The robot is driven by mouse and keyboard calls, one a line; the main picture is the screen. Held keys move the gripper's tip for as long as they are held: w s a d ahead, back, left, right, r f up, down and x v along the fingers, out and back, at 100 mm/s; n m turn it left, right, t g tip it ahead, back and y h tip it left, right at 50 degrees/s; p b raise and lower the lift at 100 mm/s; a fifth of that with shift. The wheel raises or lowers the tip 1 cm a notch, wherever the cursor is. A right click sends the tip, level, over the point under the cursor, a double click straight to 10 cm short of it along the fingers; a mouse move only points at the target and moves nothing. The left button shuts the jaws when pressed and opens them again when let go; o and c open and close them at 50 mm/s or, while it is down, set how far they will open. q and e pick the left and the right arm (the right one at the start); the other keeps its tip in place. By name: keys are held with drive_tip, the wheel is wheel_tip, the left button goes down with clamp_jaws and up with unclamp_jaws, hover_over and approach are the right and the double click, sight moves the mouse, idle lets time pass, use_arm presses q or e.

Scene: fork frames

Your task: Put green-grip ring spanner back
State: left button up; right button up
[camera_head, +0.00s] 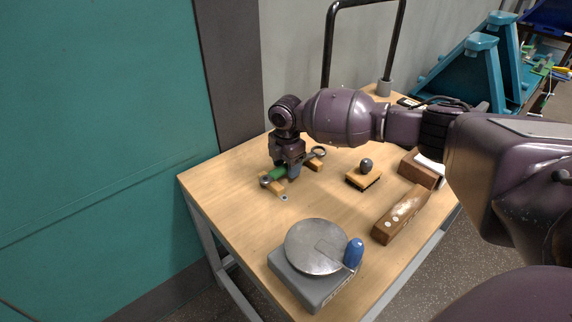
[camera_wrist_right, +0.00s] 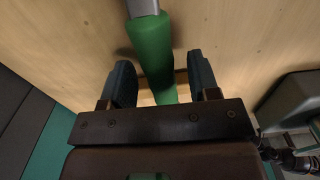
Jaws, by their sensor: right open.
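The green-grip ring spanner (camera_head: 277,174) lies at the far left part of the wooden table, with a grey ring end showing on each side of my right gripper. It seems to rest across two small wooden blocks, a nearer one (camera_head: 273,189) and a farther one (camera_head: 315,165). My right gripper (camera_head: 286,172) points down over the spanner. In the right wrist view the gripper (camera_wrist_right: 163,80) is open, with one finger on either side of the green grip (camera_wrist_right: 152,48) and gaps between. Part of the spanner is hidden by the gripper. My left gripper is not in view.
On the table (camera_head: 232,195) are a grey device with a round metal plate (camera_head: 316,245) and blue knob, a wooden block with a dark knob (camera_head: 364,177), and a long brown block (camera_head: 400,213). A black tubular frame (camera_head: 329,50) stands behind. The table's left front is bare.

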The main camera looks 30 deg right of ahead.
drive_tip(key=r, duration=0.3)
drive_tip(key=r+p, duration=0.1)
drive_tip(key=r, duration=0.2)
drive_tip(key=r+p, duration=0.1)
drive_tip(key=r, duration=0.2)
drive_tip(key=shift+w+d+r, duration=0.2)
drive_tip(key=shift+d+r, duration=0.1)
drive_tip(key=shift+d, duration=0.05)
drive_tip(key=shift+r, duration=0.65)
